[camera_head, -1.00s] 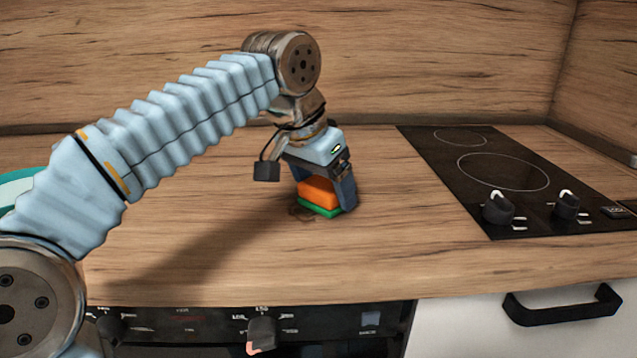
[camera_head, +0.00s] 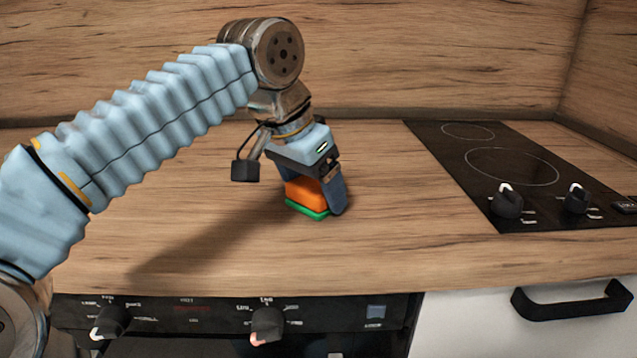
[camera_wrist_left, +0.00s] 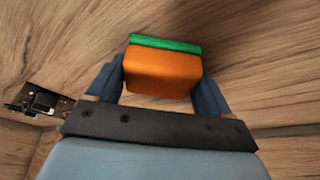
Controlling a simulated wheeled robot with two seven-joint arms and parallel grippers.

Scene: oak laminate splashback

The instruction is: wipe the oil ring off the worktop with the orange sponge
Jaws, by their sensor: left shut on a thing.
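The orange sponge (camera_head: 304,193) has a green layer underneath and sits low at the worktop (camera_head: 400,250), left of the hob. My left gripper (camera_head: 317,200) is shut on it, pointing down, with one dark finger showing on its right side. In the left wrist view the sponge (camera_wrist_left: 162,74) is between both fingers, with the green layer away from the palm. Whether the green face touches the wood is hard to tell. I see no oil ring now; the area under the sponge is hidden. My right gripper is not in view.
A black hob (camera_head: 500,170) with two knobs lies to the right. An oven front with knobs (camera_head: 267,322) and a black drawer handle (camera_head: 570,302) are below the front edge. The wooden splashback (camera_head: 400,55) stands behind. The worktop around the sponge is clear.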

